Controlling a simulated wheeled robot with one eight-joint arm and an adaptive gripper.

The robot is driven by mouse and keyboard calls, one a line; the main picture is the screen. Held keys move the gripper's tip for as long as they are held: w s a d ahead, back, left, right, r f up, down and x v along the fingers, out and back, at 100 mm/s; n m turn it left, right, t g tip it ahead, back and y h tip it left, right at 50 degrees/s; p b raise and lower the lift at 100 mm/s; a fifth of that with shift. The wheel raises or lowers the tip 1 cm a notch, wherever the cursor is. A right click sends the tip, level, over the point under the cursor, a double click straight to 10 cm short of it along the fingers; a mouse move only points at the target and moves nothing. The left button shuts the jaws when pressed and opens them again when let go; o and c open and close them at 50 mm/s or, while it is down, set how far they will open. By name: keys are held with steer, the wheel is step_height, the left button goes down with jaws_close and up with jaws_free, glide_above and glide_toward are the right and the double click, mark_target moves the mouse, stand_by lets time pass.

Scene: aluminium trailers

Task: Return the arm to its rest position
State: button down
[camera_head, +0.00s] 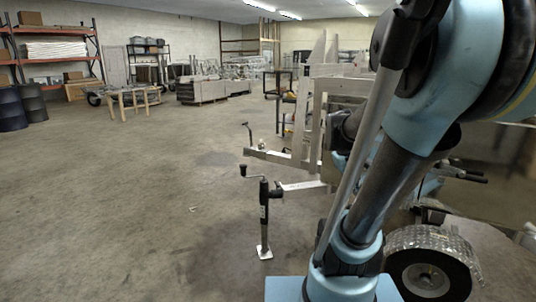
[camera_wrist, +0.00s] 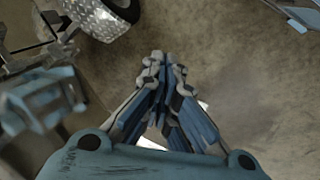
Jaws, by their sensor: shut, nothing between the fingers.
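My arm (camera_head: 400,150), pale blue and dark grey, rises on the right side of the head view and hides part of the trailer behind it. My gripper (camera_wrist: 160,60) is in the wrist view, with its fingers together, empty, and pointing over bare concrete floor. The gripper itself cannot be made out in the head view.
An aluminium trailer frame (camera_head: 318,130) stands behind my arm, with a jack stand (camera_head: 264,215) at its front. A trailer wheel (camera_head: 428,272) is at lower right, and a wheel shows in the wrist view (camera_wrist: 108,14). Wooden table (camera_head: 132,95) and shelving stand far left. Open floor (camera_head: 130,200) lies left.

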steer(key=s+a+f+m+y, duration=0.2)
steer(key=s+a+f, duration=0.4)
steer(key=s+a, duration=0.4)
steer(key=shift+m+y, duration=0.3)
steer(key=shift+y, duration=0.6)
steer(key=c, duration=1.4)
jaws_free()
steer(key=shift+s+a+f, duration=0.2)
steer(key=shift+a+f, duration=0.05)
steer(key=shift+a, duration=0.05)
steer(key=shift+c, duration=1)
steer(key=shift+d, duration=0.15)
